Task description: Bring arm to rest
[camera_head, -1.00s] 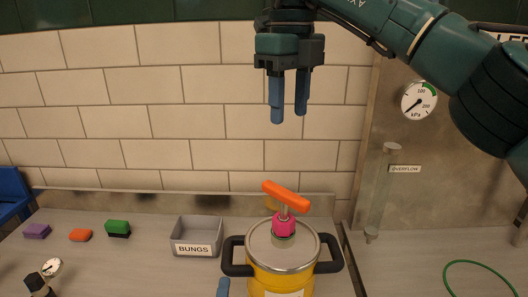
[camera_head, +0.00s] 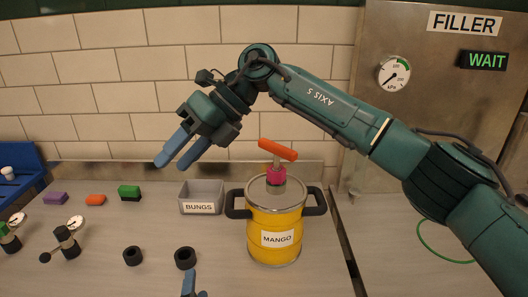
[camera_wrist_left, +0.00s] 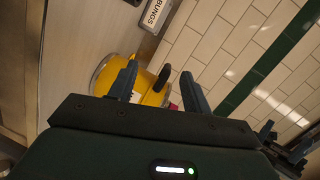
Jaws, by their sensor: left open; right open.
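My right arm comes in from the right in the head view. Its gripper (camera_head: 174,153) is open and empty, held in the air above the counter, pointing down and left. My left gripper (camera_head: 194,294) shows only its fingertip end at the bottom edge of the head view. In the left wrist view the left gripper (camera_wrist_left: 157,82) is open, with nothing between its fingers. The yellow keg (camera_head: 274,240) labelled MANGO stands upright on the counter with an orange-handled pink fitting on top. The keg also shows in the left wrist view (camera_wrist_left: 152,97), partly behind the fingers.
A grey BUNGS bin (camera_head: 202,208) stands left of the keg. Two black rings (camera_head: 185,258), gauges (camera_head: 67,240), and purple, orange and green blocks (camera_head: 129,193) lie on the counter. A blue bin (camera_head: 22,170) is far left. The FILLER panel (camera_head: 450,90) reads WAIT.

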